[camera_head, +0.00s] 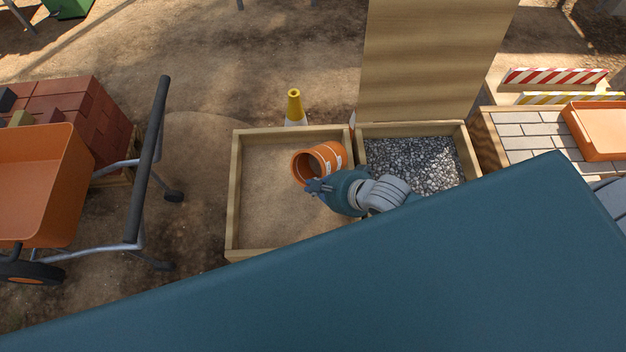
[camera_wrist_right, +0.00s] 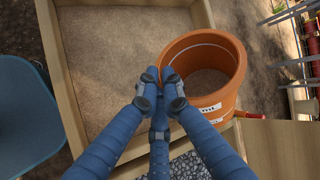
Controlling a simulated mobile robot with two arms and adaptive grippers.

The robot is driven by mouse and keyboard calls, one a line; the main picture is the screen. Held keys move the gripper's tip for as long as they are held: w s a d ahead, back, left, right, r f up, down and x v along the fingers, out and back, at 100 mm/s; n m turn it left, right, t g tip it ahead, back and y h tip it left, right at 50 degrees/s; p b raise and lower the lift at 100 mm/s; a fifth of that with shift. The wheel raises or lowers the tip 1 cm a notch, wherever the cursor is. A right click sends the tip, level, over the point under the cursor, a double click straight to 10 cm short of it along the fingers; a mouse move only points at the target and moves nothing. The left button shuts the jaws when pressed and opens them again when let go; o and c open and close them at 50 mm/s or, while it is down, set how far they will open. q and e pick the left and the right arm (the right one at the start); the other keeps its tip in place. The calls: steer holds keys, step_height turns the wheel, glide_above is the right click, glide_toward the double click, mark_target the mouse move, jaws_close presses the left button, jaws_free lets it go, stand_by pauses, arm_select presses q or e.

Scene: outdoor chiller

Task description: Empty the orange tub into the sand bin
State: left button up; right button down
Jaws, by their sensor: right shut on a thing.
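The orange tub (camera_head: 327,157) is above the right part of the sand bin (camera_head: 235,190) in the head view, tilted on its side with its mouth toward the left. The bin is a wooden frame with sand in it. My right gripper (camera_head: 318,187) is shut on the tub at its near side. In the right wrist view the gripper (camera_wrist_right: 160,88) is at the tub's rim, and the tub (camera_wrist_right: 228,100) shows a sand-coloured layer inside. The sand bin (camera_wrist_right: 62,80) lies behind it. My left gripper is not in view.
A gravel bin (camera_head: 412,127) adjoins on the right, with a tall wooden panel (camera_head: 430,60) behind it. A yellow cone (camera_head: 294,105) stands behind the sand bin. An orange cart (camera_head: 40,190) is at left. An orange tray (camera_head: 595,145) lies on pale bricks at right.

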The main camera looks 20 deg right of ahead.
steer(key=shift+w+d+f+n+t+h+b, duration=0.15)
steer(key=shift+f+n+t+h+b, duration=0.3)
steer(key=shift+f+h+b, duration=0.3)
steer(key=shift+w+d+f+n+t+h+b, duration=0.15)
steer(key=shift+f+n+t+h+b, duration=0.3)
steer(key=shift+f+h+b, duration=0.3)
steer(key=shift+w+d+f+n+t+h+b, duration=0.15)
steer(key=shift+f+n+t+h+b, duration=0.3)
steer(key=shift+f+b, duration=0.35)
steer(key=shift+s+r, duration=0.1)
